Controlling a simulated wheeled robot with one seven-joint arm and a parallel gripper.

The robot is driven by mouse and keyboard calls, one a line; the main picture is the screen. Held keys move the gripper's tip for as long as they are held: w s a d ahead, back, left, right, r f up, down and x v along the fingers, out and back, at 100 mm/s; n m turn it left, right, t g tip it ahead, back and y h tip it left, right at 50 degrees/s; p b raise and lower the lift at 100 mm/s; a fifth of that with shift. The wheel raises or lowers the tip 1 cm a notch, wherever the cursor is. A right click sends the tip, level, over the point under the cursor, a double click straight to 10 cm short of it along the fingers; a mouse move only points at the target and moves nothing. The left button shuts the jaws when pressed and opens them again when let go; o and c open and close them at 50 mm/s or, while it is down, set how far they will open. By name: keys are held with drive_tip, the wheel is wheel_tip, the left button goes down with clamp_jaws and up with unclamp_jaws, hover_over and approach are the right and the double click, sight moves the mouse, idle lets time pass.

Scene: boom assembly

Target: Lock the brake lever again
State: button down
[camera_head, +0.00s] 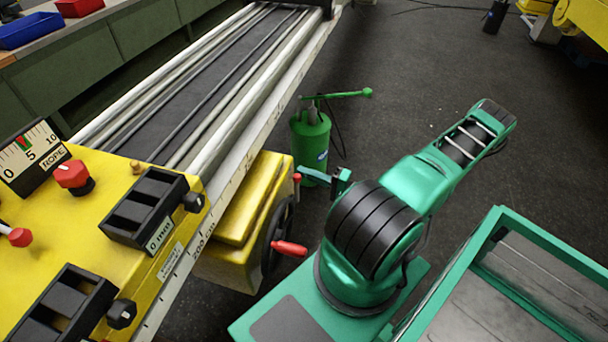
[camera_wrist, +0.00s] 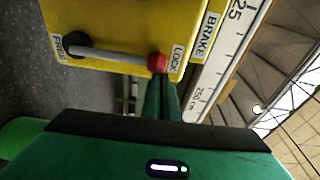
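The brake lever (camera_wrist: 115,53) is on a yellow housing (camera_wrist: 125,18) in the wrist view. Its white rod runs from a black hub by the FREE label to a red knob (camera_wrist: 157,62) beside the LOCK label. My gripper (camera_wrist: 161,82) has its two green fingers together, with no clear gap and nothing seen between them. The fingertips are right at the knob's lower edge; I cannot tell whether they touch it. In the head view my gripper (camera_head: 312,173) points left at a small red knob (camera_head: 297,177) beside the yellow housing.
A handwheel with a red handle (camera_head: 290,248) sits just below my gripper. A green pump can (camera_head: 311,145) stands on the floor behind it. The long rail bed (camera_head: 215,85) and yellow control panel (camera_head: 60,225) fill the left. Open floor lies at the upper right.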

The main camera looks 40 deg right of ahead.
drive_tip(key=s+d, duration=0.6)
drive_tip(key=s, duration=0.1)
drive_tip(key=shift+d+r, duration=0.15)
drive_tip(key=shift+r, duration=0.2)
